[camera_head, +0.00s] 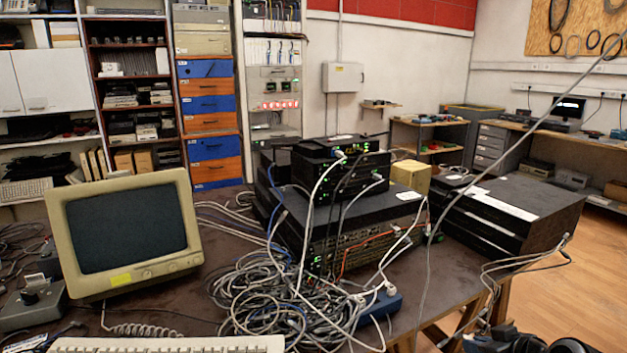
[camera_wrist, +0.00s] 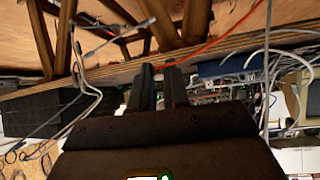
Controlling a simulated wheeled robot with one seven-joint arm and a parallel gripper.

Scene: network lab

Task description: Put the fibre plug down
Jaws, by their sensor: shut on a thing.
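In the wrist view my gripper (camera_wrist: 159,68) shows as two dark fingers side by side with a narrow gap, shut on the fibre plug. The plug itself is almost wholly hidden between the fingertips. An orange fibre cable (camera_wrist: 222,38) runs from near the fingertips up to the right, in front of the table edge. In the head view an orange cable (camera_head: 343,262) hangs on the front of the stacked black network gear (camera_head: 350,245). I cannot make out my gripper or the plug in the head view.
A grey cable tangle (camera_head: 265,300) and a blue power strip (camera_head: 381,304) lie before the gear. A beige monitor (camera_head: 128,232) and a keyboard (camera_head: 170,344) stand left. Black boxes (camera_head: 508,210) stand right, with loose cables past the table edge.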

